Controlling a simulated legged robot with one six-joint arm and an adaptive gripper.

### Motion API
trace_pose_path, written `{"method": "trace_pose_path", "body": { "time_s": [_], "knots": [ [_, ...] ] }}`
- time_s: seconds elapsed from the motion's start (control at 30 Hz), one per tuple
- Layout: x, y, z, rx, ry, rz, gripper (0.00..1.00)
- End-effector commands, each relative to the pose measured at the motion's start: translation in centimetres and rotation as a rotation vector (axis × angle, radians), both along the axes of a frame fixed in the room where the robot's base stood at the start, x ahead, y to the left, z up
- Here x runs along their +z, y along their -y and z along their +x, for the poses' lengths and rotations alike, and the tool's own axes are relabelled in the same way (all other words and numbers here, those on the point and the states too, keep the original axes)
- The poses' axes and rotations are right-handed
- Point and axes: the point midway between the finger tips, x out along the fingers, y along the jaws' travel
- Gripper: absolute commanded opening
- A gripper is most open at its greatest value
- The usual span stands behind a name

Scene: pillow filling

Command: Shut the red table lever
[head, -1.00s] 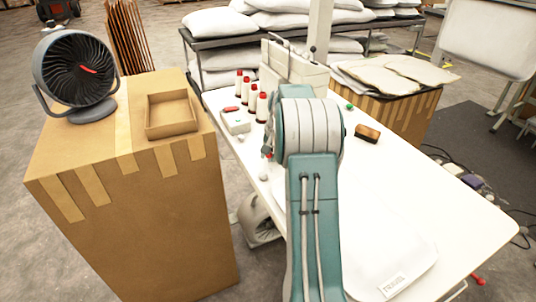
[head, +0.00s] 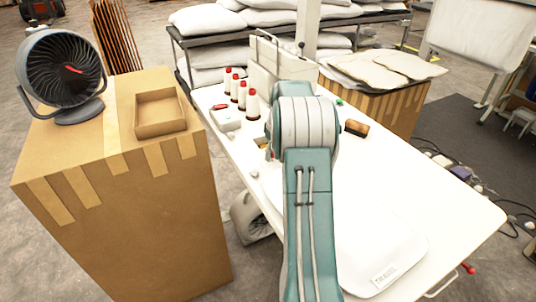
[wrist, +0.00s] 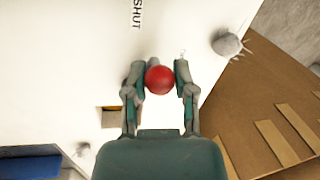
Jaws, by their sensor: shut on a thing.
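The red ball knob (wrist: 159,80) of the lever shows in the wrist view over the white table top (wrist: 60,60). My gripper (wrist: 160,76) has a finger on each side of the knob and is shut on it. The printed word SHUT (wrist: 137,14) is on the table just beyond the knob, slightly to its left. The lever's shaft is hidden in the wrist view. In the head view my own arm covers my gripper and most of the area around it. The white table (head: 460,205) also shows there.
A cardboard box (head: 130,230) with an open tray (head: 160,113) and a fan (head: 60,70) stands left of the table. Thread spools (head: 240,97) and a sewing machine (head: 280,65) are at the back. A white pillow cover (head: 385,245) lies at the front right.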

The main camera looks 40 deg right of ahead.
Motion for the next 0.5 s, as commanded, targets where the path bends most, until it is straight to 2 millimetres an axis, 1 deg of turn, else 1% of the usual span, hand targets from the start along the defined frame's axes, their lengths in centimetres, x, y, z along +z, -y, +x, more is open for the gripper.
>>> {"method": "trace_pose_path", "body": {
  "time_s": [0.03, 0.2, 0.5],
  "knots": [
    [-0.3, 0.2, -0.2, 0.038, -0.004, 0.001, 0.00],
    [-0.3, 0.8, -0.5, 0.169, -0.004, 0.001, 0.00],
    [-0.3, 1.5, -0.7, 0.321, -0.002, 0.001, 0.00]
  ]
}}
